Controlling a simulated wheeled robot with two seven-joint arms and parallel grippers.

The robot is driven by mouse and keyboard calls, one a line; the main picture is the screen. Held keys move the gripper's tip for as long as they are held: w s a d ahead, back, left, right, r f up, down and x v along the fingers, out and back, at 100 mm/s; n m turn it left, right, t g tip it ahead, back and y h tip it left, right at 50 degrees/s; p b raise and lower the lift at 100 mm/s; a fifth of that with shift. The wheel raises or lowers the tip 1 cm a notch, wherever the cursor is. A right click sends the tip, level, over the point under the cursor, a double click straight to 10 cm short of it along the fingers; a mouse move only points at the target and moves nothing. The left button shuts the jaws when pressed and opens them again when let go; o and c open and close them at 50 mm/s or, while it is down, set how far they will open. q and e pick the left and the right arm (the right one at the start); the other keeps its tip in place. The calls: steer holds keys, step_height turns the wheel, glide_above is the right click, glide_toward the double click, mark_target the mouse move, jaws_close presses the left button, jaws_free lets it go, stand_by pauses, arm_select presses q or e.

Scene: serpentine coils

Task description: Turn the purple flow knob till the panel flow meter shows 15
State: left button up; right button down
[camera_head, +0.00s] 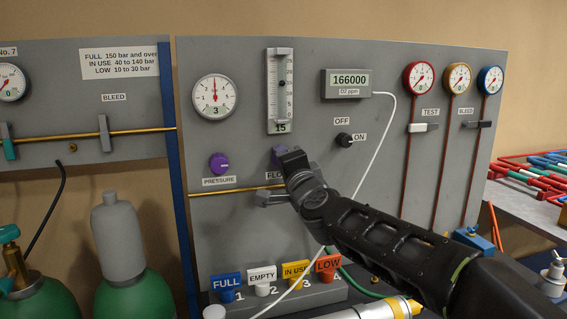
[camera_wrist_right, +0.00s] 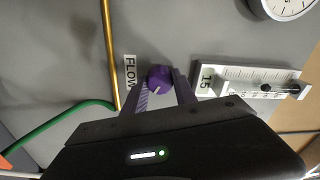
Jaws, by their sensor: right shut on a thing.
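The purple flow knob (camera_head: 277,155) is mostly hidden behind my right gripper (camera_head: 291,172) in the head view. In the right wrist view the flow knob (camera_wrist_right: 159,76) sits between the two fingers of my right gripper, which is shut on it. A pale pointer line shows on the knob's face. The panel flow meter (camera_head: 280,92) is an upright white tube with a scale, above the knob. Its dark float is about mid-tube, and the number below it reads 15. The flow meter also shows in the right wrist view (camera_wrist_right: 245,79), again with 15. My left gripper is not in view.
A purple pressure knob (camera_head: 219,163) is left of the flow knob, below a gauge (camera_head: 214,96) marked 3. A white cable (camera_head: 377,155) hangs from the oxygen display (camera_head: 347,84) behind my right arm. Coloured tags (camera_head: 227,283) line the panel's foot.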

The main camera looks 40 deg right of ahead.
stand_by(0.5)
steer(key=c, duration=1)
jaws_free()
steer(key=v, duration=0.7)
steer(key=shift+s+a+p, duration=0.15)
steer(key=shift+s+p, duration=0.15)
steer(key=shift+s, duration=0.05)
